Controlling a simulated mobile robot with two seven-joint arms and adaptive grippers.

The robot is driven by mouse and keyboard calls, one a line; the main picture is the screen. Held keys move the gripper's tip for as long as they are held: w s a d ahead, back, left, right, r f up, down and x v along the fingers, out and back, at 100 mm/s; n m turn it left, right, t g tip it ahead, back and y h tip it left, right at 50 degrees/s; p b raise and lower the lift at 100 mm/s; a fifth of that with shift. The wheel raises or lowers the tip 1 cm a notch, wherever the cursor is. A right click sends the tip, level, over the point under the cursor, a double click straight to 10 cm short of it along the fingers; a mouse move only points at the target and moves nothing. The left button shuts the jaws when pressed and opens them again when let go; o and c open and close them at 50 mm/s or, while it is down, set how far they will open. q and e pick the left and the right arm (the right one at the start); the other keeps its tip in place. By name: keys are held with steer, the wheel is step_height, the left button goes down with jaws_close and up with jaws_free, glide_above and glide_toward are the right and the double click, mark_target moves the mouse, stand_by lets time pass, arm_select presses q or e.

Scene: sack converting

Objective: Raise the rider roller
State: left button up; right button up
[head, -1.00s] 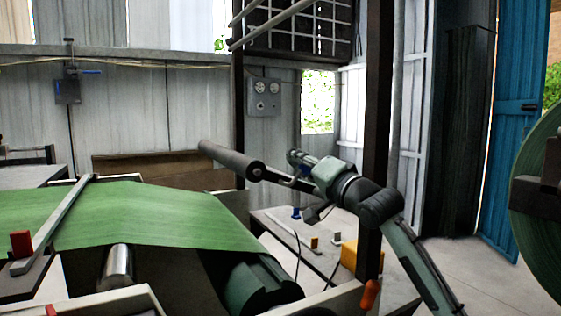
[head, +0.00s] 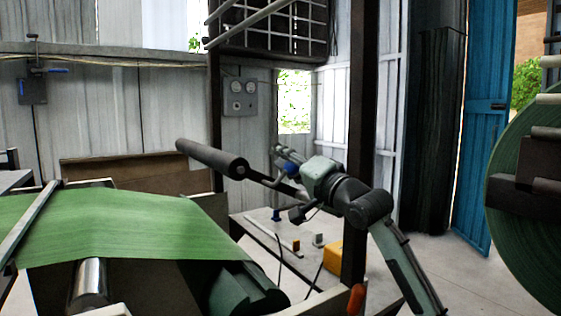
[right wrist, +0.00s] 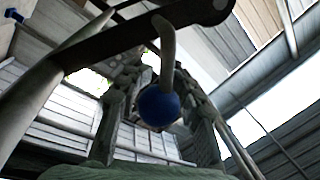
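The rider roller (head: 212,158) is a dark cylinder in the middle of the head view, tilted across the picture beyond the green web (head: 130,226) and apart from it. A bent lever (head: 262,180) runs from its right end to a blue ball knob (head: 291,169). My right gripper (head: 284,158) is at this knob. In the right wrist view the blue knob (right wrist: 158,106) hangs on its curved rod between the two fingers (right wrist: 157,85). The fingers stand apart on either side, with narrow gaps seen beside the ball. My left gripper is not in view.
A dark post (head: 361,130) stands close behind my right arm. A low grey table (head: 258,232) holds a yellow block (head: 334,257) and small parts. A large green roll (head: 520,225) stands at the right. Open floor lies before the blue door (head: 484,130).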

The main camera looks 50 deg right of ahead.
steer(key=shift+o, duration=0.7)
steer(key=shift+f, duration=0.1)
steer(key=v, duration=1.2)
